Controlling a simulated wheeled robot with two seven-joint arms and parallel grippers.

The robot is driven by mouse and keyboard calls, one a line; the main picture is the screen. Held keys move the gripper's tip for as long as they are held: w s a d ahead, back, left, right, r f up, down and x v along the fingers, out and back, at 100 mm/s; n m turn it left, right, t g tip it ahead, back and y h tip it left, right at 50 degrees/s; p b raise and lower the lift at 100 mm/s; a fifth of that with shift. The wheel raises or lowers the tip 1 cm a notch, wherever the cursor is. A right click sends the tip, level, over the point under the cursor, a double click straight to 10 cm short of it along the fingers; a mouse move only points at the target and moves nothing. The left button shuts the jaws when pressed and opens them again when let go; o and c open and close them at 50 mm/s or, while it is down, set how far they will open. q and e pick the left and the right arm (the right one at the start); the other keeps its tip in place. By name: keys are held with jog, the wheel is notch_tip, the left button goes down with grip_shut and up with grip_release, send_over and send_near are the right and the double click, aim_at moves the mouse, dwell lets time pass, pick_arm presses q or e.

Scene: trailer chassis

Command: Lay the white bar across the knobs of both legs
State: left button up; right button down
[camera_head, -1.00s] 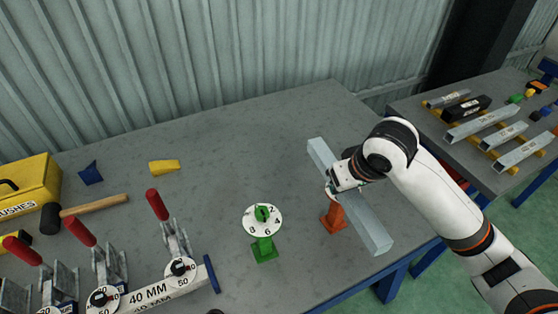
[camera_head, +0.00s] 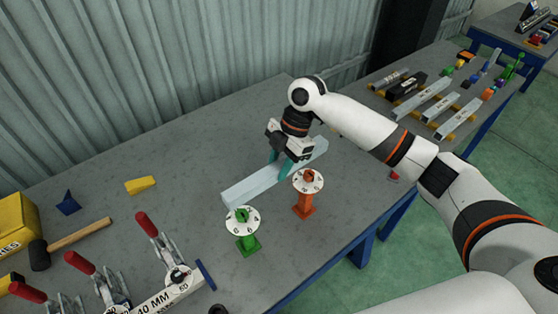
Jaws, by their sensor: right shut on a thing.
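The white bar (camera_head: 252,184) lies level in the jaws of my right gripper (camera_head: 279,168), which is shut on it near its middle. The bar runs from lower left to upper right, just behind the two legs in the picture. Its height over the table is hard to tell. The green leg (camera_head: 247,241) stands upright with a numbered white disc and a green knob (camera_head: 242,214) on top. The orange leg (camera_head: 303,207) stands to its right with a similar disc and an orange knob (camera_head: 309,175). Both knobs are uncovered. My left gripper is not in view.
Toggle clamps with red handles (camera_head: 146,223) and a 40 MM bar (camera_head: 158,304) stand at the front left. A mallet (camera_head: 80,237), yellow wedge (camera_head: 140,185) and yellow box (camera_head: 15,224) lie left. A second table (camera_head: 405,130) with more bars is at right.

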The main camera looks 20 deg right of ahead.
jog(key=shift+d+f+b, duration=0.1)
jog(key=shift+f+b, duration=0.5)
jog(key=shift+f, duration=0.2)
notch_tip(320, 180, down, 5)
jog(key=b, duration=0.5)
jog(key=shift+f, duration=0.65)
jog(key=c, duration=0.9)
grip_release()
